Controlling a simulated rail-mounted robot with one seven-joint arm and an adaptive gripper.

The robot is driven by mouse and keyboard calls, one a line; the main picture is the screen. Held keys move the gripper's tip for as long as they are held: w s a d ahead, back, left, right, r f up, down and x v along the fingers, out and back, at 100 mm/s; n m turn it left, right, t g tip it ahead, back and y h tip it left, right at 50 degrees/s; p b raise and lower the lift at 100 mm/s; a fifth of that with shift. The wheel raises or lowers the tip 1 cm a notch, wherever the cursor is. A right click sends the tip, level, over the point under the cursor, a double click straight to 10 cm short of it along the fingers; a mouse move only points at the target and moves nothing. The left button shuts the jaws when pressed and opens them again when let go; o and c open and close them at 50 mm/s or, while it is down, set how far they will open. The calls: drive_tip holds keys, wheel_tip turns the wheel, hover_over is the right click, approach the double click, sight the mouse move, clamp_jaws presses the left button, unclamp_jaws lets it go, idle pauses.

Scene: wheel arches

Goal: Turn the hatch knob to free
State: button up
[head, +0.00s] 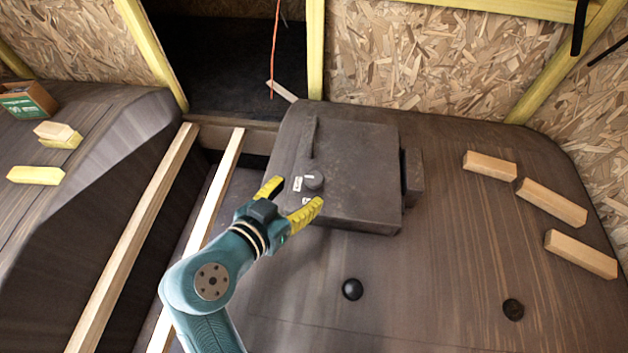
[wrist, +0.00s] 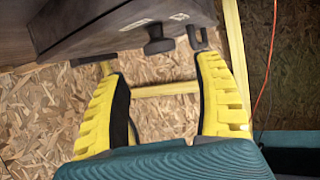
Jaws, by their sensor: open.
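The hatch (head: 350,175) is a dark grey square panel on the right wheel arch, with a long bar handle on its upper left. The hatch knob (head: 314,182) is a small dark round knob near the hatch's lower left, beside small white labels (head: 298,184). My gripper (head: 293,199) has yellow fingers and is open near the knob, apparently empty. In the wrist view the knob (wrist: 158,40) sticks out from the hatch edge (wrist: 110,30), above and between the spread fingers (wrist: 158,75). I cannot tell how far the fingertips are from the knob. The label text is unreadable.
Several wooden blocks (head: 552,202) lie on the right arch. Two black round caps (head: 352,289) sit on its lower part. Long timber strips (head: 130,240) run left of my arm. A box (head: 27,101) stands on the left arch. An orange cord (head: 274,50) hangs at the back.

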sight(314, 178)
drive_tip(key=b+x, duration=0.1)
drive_tip(key=x, duration=0.6)
drive_tip(key=shift+w+b, duration=0.2)
drive_tip(key=shift+b, duration=0.1)
drive_tip(key=c, duration=1.1)
